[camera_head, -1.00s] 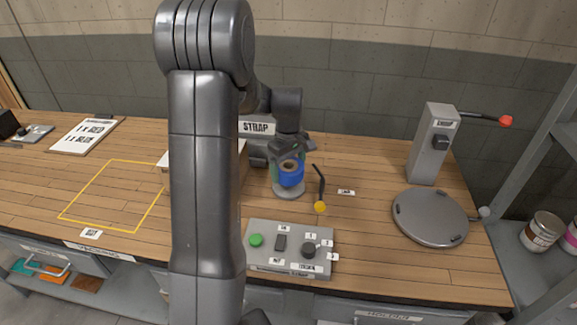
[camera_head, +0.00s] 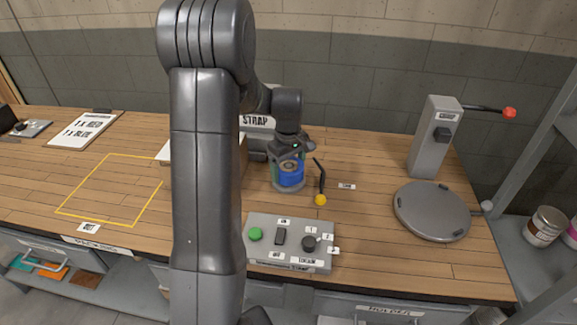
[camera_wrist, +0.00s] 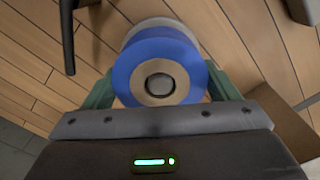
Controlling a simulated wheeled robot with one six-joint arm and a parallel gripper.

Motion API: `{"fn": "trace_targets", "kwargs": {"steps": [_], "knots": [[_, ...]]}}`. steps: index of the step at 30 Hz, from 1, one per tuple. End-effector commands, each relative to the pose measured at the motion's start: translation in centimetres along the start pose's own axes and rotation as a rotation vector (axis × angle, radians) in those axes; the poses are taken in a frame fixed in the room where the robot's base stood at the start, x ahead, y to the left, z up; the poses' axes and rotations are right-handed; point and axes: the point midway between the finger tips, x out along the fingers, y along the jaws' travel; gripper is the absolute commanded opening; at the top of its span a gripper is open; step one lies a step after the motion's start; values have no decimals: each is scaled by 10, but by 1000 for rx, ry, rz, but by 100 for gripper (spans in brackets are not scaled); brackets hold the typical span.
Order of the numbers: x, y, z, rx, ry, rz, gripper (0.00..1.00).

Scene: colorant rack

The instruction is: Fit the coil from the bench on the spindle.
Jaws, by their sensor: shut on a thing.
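The blue coil (camera_head: 291,176) with a tan core is between the fingers of my gripper (camera_head: 289,161), which is shut on it. In the wrist view the coil (camera_wrist: 120,76) lies flat between two green fingers of my gripper (camera_wrist: 160,86). The grey round top of the spindle (camera_wrist: 159,85) shows inside the core's hole, so the coil is around it. The spindle's pale round base (camera_head: 277,185) shows below the coil. How closely the coil rests on that base I cannot tell.
A black lever with a yellow knob (camera_head: 320,200) stands just right of the coil. A control box (camera_head: 290,256) with a green button is in front. A grey turntable (camera_head: 431,212) and post (camera_head: 436,140) are at right. The yellow-outlined area (camera_head: 110,190) is empty.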

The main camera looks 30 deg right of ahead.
Motion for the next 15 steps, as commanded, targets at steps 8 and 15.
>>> {"fn": "trace_targets", "kwargs": {"steps": [8,15], "knots": [[8,0,0,0,0,0,54],[14,0,0,0,0,0,54]]}}
